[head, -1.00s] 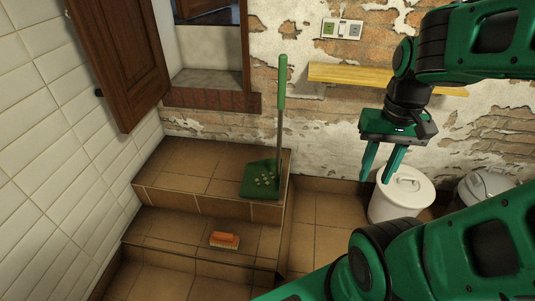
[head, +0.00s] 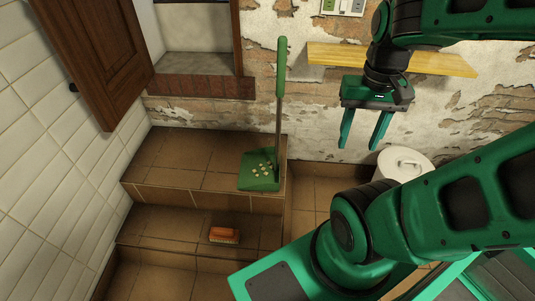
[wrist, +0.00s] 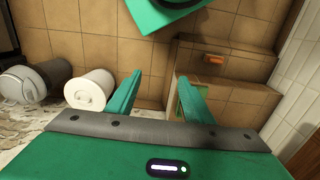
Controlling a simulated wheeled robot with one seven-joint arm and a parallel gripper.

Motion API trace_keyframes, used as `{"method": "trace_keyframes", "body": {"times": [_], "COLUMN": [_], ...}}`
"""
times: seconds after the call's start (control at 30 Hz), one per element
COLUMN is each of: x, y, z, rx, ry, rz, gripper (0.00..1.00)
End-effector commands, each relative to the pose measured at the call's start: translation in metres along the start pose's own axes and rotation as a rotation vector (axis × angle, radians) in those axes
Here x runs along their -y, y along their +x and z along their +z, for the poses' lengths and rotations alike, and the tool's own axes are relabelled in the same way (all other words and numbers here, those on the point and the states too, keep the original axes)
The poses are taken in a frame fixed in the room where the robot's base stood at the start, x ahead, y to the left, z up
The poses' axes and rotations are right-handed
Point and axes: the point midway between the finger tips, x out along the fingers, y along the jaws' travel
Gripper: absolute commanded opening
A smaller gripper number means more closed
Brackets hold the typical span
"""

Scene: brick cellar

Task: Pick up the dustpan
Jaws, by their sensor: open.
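The green dustpan (head: 259,171) sits on the upper tiled step, near its right edge. Its long handle, grey below with a green grip (head: 281,68), stands upright. Small pale bits lie in the pan. My gripper (head: 360,145) is open and empty, in the air to the right of the handle and apart from it. In the wrist view my two fingers (wrist: 158,82) are spread, and the right finger hides most of the dustpan; a bit of green shows beside it.
A white lidded bin (head: 402,162) stands on the floor below my gripper. A yellow wooden shelf (head: 340,53) is on the wall behind. A brown shutter (head: 100,55) hangs open at left.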

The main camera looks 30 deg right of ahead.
Motion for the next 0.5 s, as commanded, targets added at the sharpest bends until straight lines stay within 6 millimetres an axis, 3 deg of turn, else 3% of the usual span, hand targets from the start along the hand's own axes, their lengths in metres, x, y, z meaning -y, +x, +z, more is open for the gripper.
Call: {"method": "trace_keyframes", "body": {"times": [0.17, 0.5], "x": [-0.006, -0.048], "y": [0.029, 0.078], "z": [-0.035, -0.119], "rx": [-0.022, -0.279], "ry": [0.176, 0.561], "rz": [0.087, 0.37], "gripper": [0.47, 0.47]}}
